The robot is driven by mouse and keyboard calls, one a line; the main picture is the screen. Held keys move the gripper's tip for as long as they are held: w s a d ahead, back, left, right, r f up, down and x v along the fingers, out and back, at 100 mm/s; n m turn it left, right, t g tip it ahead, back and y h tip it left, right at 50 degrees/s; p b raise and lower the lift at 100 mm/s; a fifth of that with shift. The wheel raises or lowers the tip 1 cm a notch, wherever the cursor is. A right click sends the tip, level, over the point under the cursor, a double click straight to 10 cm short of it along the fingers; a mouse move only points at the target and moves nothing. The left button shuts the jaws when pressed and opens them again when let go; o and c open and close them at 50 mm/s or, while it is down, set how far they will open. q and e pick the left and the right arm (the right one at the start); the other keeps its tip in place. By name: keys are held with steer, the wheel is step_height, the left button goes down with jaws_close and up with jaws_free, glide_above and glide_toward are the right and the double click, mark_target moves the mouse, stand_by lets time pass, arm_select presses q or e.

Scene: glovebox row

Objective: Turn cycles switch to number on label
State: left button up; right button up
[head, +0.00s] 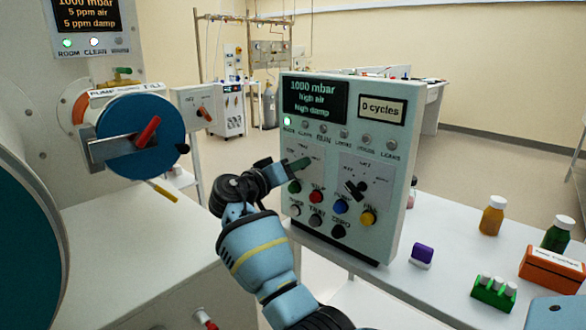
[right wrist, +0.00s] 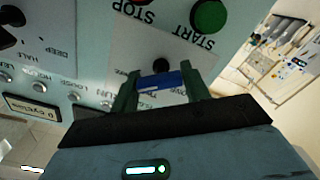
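The control box (head: 398,170) stands on the bench, with a dark display and a label (head: 376,110) reading "0 cycles". The label also shows upside down in the right wrist view (right wrist: 32,108). My right gripper (head: 298,165) is at the left dial of the box and hides most of it. In the right wrist view my gripper (right wrist: 160,84) has its two green fingers apart, on either side of a blue bar (right wrist: 160,80) beside a black knob (right wrist: 160,65). I cannot tell whether they touch the bar. My left gripper is not in view.
A second black switch (head: 355,189) sits right of the gripper. Below are coloured buttons, including a red one (head: 316,196) and a yellow one (head: 368,217). A purple block (head: 422,252), bottles and a green rack (head: 494,292) stand on the right bench. A blue round door (head: 150,140) is at left.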

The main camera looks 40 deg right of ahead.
steer(key=c, duration=0.5)
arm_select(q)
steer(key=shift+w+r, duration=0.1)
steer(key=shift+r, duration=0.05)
arm_select(e)
steer(key=shift+r+n+p, duration=0.2)
steer(key=shift+n+p, duration=0.75)
steer(key=shift+n, duration=0.35)
steer(key=shift+n+p, duration=0.7)
steer(key=shift+n, duration=0.3)
steer(key=shift+w+f+n+p, duration=0.15)
steer(key=shift+n+p, duration=0.4)
steer(key=shift+n, duration=0.55)
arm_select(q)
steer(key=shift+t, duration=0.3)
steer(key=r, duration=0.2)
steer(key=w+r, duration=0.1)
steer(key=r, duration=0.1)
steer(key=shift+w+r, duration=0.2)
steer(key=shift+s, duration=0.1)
arm_select(e)
steer(key=shift+n, duration=0.3)
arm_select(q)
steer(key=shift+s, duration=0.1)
arm_select(e)
steer(key=shift+f, duration=0.1)
